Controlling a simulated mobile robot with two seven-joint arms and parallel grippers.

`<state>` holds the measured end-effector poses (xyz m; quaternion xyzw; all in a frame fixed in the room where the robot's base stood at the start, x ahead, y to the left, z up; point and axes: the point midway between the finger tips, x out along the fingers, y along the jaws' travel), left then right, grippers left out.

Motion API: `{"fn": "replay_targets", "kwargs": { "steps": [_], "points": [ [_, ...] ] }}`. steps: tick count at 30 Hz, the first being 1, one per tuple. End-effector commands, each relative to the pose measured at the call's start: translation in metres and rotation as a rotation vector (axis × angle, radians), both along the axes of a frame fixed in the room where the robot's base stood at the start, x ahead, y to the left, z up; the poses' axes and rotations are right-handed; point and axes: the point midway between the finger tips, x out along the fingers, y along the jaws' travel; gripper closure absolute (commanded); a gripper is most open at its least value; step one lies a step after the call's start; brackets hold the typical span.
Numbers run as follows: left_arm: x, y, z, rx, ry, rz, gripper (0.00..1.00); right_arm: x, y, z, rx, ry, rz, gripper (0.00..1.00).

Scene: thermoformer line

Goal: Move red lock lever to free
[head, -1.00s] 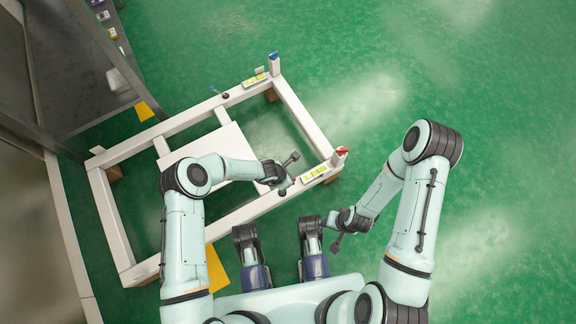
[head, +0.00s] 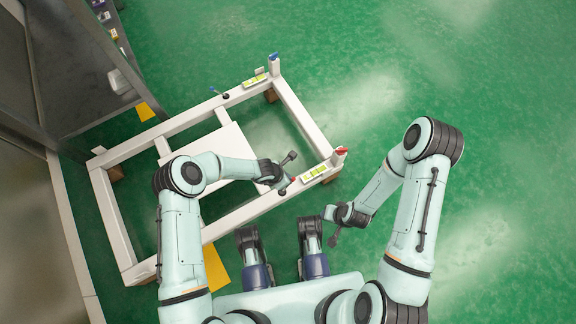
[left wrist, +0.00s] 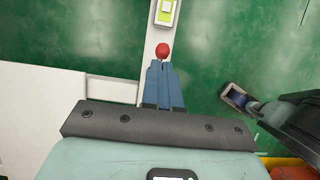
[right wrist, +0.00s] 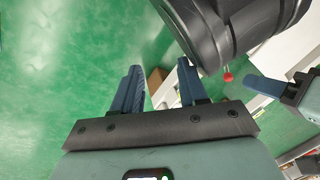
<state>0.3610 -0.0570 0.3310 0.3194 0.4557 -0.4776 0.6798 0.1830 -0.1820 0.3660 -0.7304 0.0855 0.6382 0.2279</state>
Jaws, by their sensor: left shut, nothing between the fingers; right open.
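A red ball-topped lever (head: 293,179) stands on the near beam of the white frame. In the left wrist view the red ball (left wrist: 162,50) sits just past my left fingertips, seemingly touching or almost touching them. In the right wrist view the red knob (right wrist: 228,76) shows on a thin stem. My left gripper (head: 286,183) is shut and empty, and its blue fingers (left wrist: 162,66) point along the beam. My right gripper (head: 331,215) is open and empty, off the frame's near corner. Its two blue fingers (right wrist: 160,75) are apart. The lever's base is hidden.
The white frame (head: 305,122) stands on the green floor. A red handle (head: 340,150) tops its near right corner and a blue one (head: 273,56) the far corner. A blue-tipped lever (head: 213,89) is on the far beam. A yellow-green level (head: 314,172) lies on the near beam.

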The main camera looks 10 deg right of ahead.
Motion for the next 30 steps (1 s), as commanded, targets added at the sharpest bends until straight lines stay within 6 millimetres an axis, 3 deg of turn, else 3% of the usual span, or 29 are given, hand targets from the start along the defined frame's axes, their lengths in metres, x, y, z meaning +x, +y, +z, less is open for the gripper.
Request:
{"fn": "replay_targets", "kwargs": {
  "steps": [5,9,16,21,30],
  "points": [
    [-0.005,0.021,0.019,0.0,-0.002,0.001,1.0,0.034,0.005,0.038,-0.006,-0.117,0.006,0.57],
    [-0.007,0.03,0.054,-0.001,-0.005,0.0,1.0,0.015,0.014,0.048,0.019,-0.069,0.023,0.57],
    [-0.013,0.042,0.095,-0.002,-0.003,0.0,1.0,-0.008,0.026,0.062,0.049,-0.008,0.045,0.57],
    [-0.014,0.046,0.108,-0.001,-0.002,-0.001,1.0,-0.016,0.03,0.067,0.061,0.016,0.055,0.57],
    [-0.015,0.047,0.109,-0.002,-0.001,-0.001,1.0,-0.018,0.031,0.067,0.064,0.022,0.056,0.57]
  ]
}}
